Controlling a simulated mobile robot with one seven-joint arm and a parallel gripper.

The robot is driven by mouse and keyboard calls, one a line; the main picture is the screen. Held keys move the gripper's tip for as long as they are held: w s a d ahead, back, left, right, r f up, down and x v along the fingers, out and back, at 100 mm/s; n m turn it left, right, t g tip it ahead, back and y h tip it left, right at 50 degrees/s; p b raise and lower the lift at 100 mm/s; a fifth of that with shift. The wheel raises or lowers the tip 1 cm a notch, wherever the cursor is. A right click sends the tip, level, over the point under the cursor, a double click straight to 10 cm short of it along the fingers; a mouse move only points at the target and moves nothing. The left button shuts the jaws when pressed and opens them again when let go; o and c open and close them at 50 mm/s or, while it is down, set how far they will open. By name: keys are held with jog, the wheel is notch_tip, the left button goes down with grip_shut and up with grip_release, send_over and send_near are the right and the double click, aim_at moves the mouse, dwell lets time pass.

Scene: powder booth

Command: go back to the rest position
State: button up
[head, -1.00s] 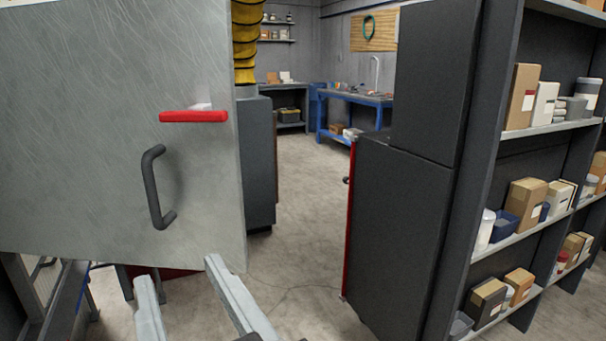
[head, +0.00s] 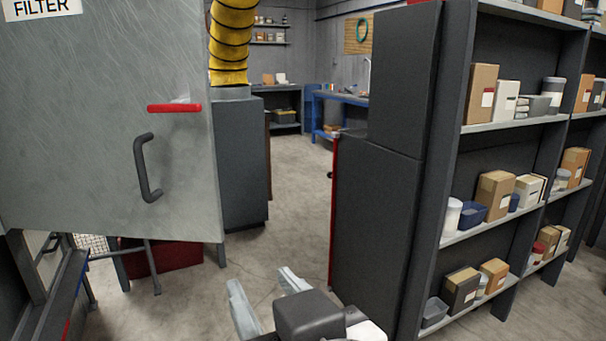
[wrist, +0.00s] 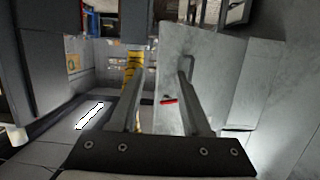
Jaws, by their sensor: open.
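My gripper (head: 263,284) is open and empty, low in the middle of the head view, above the floor and in front of the grey cabinet door. Its two pale fingers stand apart with nothing between them. The wrist view also shows the spread fingers (wrist: 160,78). The large grey door (head: 100,110), marked FILTER, fills the left of the head view. It carries a red lever (head: 174,108) and a dark pull handle (head: 147,168). In the head view, my gripper is below and right of that handle, apart from it.
A tall dark cabinet (head: 378,215) with a red edge stands right of my gripper. A shelf unit (head: 490,235) with boxes and tubs is at the right. A yellow duct (head: 231,40) rises from a dark unit (head: 240,160). Floor (head: 298,180) is clear between them.

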jog(key=w+d+f+m+g+h, duration=0.3)
jog(key=d+f+m+g+h, duration=0.45)
jog(key=d+f, duration=0.9)
notch_tip(320, 180, up, 26)
jog(key=n+y+p, duration=0.1)
jog(key=n+p, duration=0.2)
jog(key=p, duration=2.2)
jog(key=shift+d+r+g, duration=0.2)
jog(key=shift+d+g, duration=0.15)
jog(key=shift+s+a, duration=0.1)
jog(key=shift+a, duration=0.15)
